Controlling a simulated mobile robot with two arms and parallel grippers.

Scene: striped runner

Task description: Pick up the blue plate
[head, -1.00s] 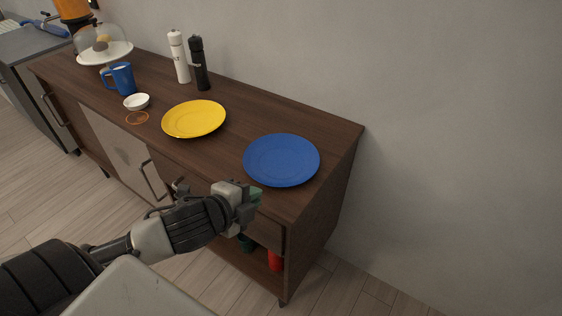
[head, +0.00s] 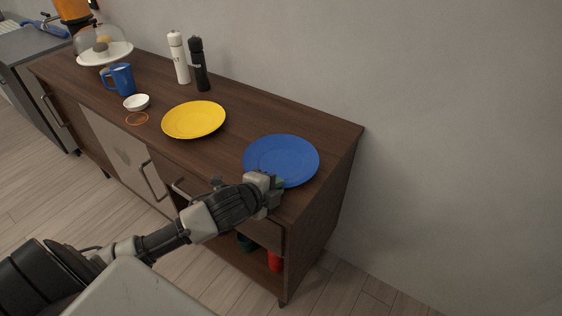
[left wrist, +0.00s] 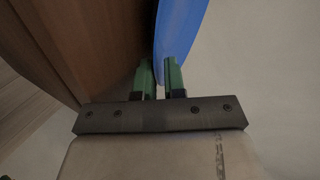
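The blue plate (head: 281,158) lies flat near the right end of the brown sideboard (head: 240,96). My left gripper (head: 279,186) is at the plate's near edge, just over the sideboard's front edge. In the left wrist view the left gripper (left wrist: 159,72) shows two green fingers standing apart. The plate's rim (left wrist: 180,25) reaches down to the gap between them. I cannot tell whether either finger touches it. My right gripper is not in view.
A yellow plate (head: 194,119) lies left of the blue plate. Further left are a small white bowl (head: 137,102), a blue mug (head: 122,79) and white and black shakers (head: 200,68). A grey wall runs behind the sideboard.

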